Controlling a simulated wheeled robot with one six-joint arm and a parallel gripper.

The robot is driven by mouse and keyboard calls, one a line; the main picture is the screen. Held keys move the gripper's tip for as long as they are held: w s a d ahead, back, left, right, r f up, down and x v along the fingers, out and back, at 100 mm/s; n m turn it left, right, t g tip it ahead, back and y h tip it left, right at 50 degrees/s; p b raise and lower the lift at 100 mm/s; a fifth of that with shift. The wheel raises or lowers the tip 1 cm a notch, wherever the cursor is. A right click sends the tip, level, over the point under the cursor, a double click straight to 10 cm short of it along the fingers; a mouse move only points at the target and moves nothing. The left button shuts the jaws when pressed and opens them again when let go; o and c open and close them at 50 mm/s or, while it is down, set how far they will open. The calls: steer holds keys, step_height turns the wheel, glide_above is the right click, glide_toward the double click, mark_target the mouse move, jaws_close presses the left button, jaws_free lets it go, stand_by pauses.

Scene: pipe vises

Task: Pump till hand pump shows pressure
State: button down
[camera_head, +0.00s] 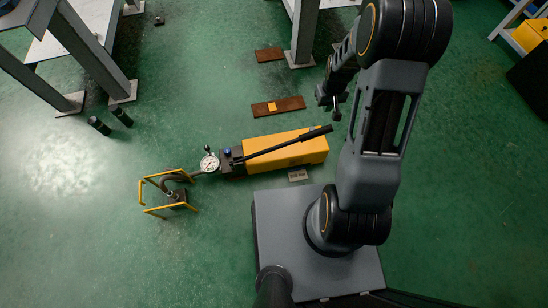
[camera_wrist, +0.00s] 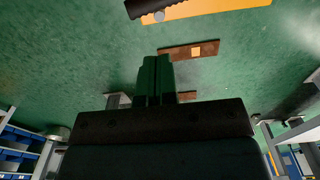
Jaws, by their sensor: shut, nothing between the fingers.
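The yellow hand pump (camera_head: 290,155) lies on the green floor. Its black lever (camera_head: 283,146) slants along the top, with the grip end at the right (camera_head: 318,132). A round white gauge (camera_head: 209,163) is at the pump's left end; its needle is too small to read. My gripper (camera_head: 336,114) hangs above and right of the lever's grip end in the head view, apart from it. In the wrist view my gripper (camera_wrist: 155,62) is shut and empty. The pump's yellow body (camera_wrist: 215,6) and the dark lever end (camera_wrist: 148,6) show at that view's top edge.
A yellow frame (camera_head: 168,190) stands left of the gauge. Brown plates (camera_head: 290,104) (camera_head: 268,55) lie beyond the pump. Dark cylinders (camera_head: 110,121) and table legs (camera_head: 302,35) stand farther off. A small label (camera_head: 298,175) lies below the pump.

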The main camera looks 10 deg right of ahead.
steer(key=b, duration=0.1)
glide_toward(325, 129)
steer(key=shift+w+a+f, duration=0.2)
steer(key=shift+a+f, duration=0.05)
steer(key=shift+a, duration=0.45)
steer(key=shift+f+b, duration=2.9)
steer(key=shift+f, duration=0.65)
steer(key=shift+d+f+b, duration=0.25)
steer(key=shift+f+b, duration=0.4)
steer(key=shift+f, duration=0.25)
steer(key=shift+d+f+b, duration=0.2)
steer(key=shift+f+b, duration=0.45)
steer(key=shift+f, duration=0.2)
steer(key=shift+d+f+b, duration=0.25)
steer(key=shift+f+b, duration=0.4)
steer(key=shift+f, duration=0.35)
steer(key=shift+w+d+f+b, duration=0.1)
steer(key=shift+d+f+b, duration=0.15)
steer(key=shift+f, duration=0.85)
steer(key=shift+d+f+b, duration=0.1)
steer(key=shift+d+f, duration=0.2)
steer(key=shift+f, duration=0.8)
